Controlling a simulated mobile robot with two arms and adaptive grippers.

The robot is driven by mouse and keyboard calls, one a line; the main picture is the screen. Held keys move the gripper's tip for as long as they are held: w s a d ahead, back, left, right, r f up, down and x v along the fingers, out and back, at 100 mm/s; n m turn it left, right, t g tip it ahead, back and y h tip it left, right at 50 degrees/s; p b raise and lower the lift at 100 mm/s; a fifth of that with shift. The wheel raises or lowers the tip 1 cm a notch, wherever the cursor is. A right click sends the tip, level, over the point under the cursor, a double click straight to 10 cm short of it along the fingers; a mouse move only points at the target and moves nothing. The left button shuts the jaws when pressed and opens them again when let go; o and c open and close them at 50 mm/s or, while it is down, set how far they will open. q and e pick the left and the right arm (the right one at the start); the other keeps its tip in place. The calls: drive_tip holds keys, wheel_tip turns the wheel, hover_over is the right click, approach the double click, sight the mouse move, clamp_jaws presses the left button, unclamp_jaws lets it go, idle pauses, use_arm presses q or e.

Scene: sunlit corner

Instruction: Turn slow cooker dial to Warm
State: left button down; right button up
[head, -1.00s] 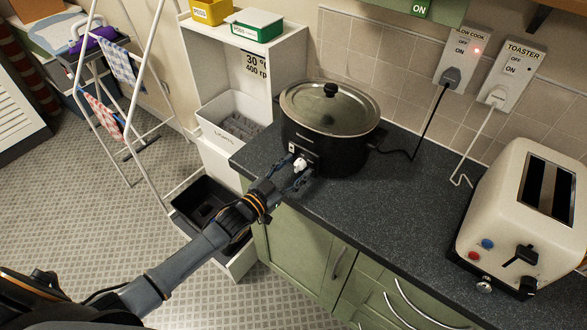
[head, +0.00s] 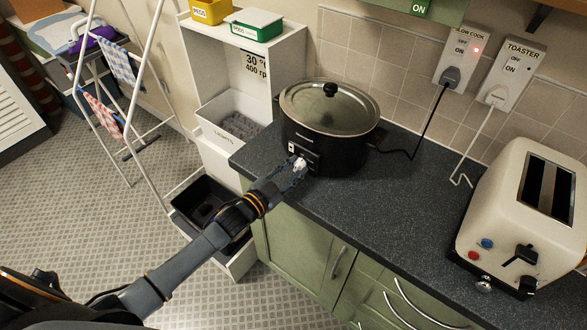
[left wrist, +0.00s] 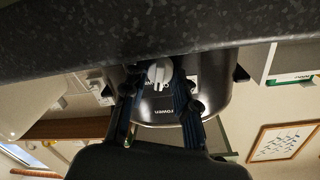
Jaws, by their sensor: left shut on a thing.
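The black slow cooker (head: 332,126) with its glass lid stands on the dark countertop, and it also shows upside down in the left wrist view (left wrist: 213,85). Its white dial (head: 299,163) is on the front panel, and it also shows in the left wrist view (left wrist: 160,73). My left gripper (head: 297,171) is at the front of the cooker, shut on the dial with a finger on each side. The dial's markings are too small or hidden to read its setting. My right gripper is not in view.
A cream toaster (head: 525,215) stands on the right of the countertop (head: 385,205). A socket (head: 459,57) labelled for the cooker shows a red light, and its black cord runs to the cooker. A white shelf unit with drawers (head: 275,55) stands to the left.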

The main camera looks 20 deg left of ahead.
use_arm(q)
drive_tip(key=m, duration=0.6)
drive_tip(key=shift+b, duration=0.3)
idle(0.4)
drive_tip(key=c, duration=1)
unclamp_jaws()
drive_tip(key=shift+c, duration=0.2)
drive_tip(key=shift+s, duration=0.1)
drive_tip(key=v, duration=1.1)
drive_tip(key=shift+s+r, duration=0.2)
drive_tip(key=shift+s, duration=0.25)
drive_tip(key=shift+f, duration=0.1)
